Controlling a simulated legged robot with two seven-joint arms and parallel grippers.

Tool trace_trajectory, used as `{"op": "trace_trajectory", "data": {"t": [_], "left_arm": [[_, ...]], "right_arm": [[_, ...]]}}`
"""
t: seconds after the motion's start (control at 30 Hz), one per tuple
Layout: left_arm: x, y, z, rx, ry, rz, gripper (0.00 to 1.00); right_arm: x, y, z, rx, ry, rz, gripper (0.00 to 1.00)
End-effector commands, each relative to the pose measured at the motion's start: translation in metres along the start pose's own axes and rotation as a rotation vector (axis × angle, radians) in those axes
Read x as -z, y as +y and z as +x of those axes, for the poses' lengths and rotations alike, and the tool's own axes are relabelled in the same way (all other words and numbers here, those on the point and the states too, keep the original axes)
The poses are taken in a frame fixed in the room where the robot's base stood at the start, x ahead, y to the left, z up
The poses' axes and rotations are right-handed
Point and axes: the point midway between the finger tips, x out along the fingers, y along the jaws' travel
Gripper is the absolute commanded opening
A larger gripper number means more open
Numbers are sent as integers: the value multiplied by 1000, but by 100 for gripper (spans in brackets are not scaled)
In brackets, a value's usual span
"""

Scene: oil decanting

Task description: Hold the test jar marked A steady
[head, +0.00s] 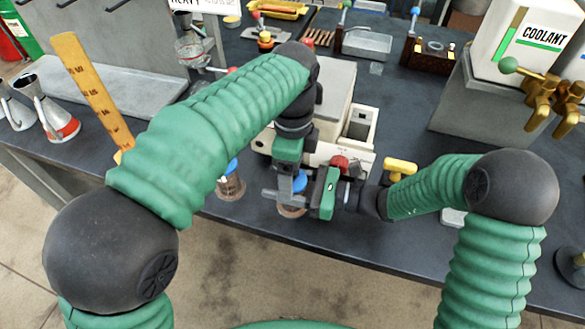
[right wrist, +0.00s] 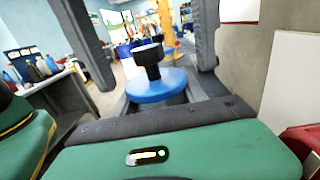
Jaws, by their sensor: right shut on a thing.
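A test jar with a blue lid (head: 299,182) and a brownish base (head: 292,211) stands near the table's front edge; no letter A is readable. My right gripper (head: 292,194) reaches it from the right and is shut on it. In the right wrist view, the jar's blue lid (right wrist: 158,86) with a black knob shows between the two grey fingers. My left gripper (head: 287,182) points down directly above the same jar; its fingertips are mostly hidden, so its opening is unclear. A second blue-topped jar (head: 231,184) stands to the left, partly behind my left arm.
A pale machine (head: 360,128) with a red knob stands just behind the jar. A yellow-handled thing (head: 400,167) is right of my right gripper. A coolant container (head: 525,45) with brass taps stands on a grey block at right. A wooden ruler (head: 92,90) and metal jugs (head: 55,122) are left.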

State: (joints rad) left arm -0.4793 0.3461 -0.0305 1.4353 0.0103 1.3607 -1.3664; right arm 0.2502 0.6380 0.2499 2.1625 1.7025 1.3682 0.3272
Motion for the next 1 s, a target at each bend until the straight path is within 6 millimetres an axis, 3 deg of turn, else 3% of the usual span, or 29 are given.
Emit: {"op": "trace_trajectory", "data": {"t": [0.27,0.83,1.0], "left_arm": [[0,0,3,1,0,0,82],[0,-1,2,3,0,0,7],[0,-1,1,4,0,0,6]], "right_arm": [[1,0,0,0,1,1,0],[1,0,0,-1,1,1,0],[1,1,0,-1,1,1,0]]}}
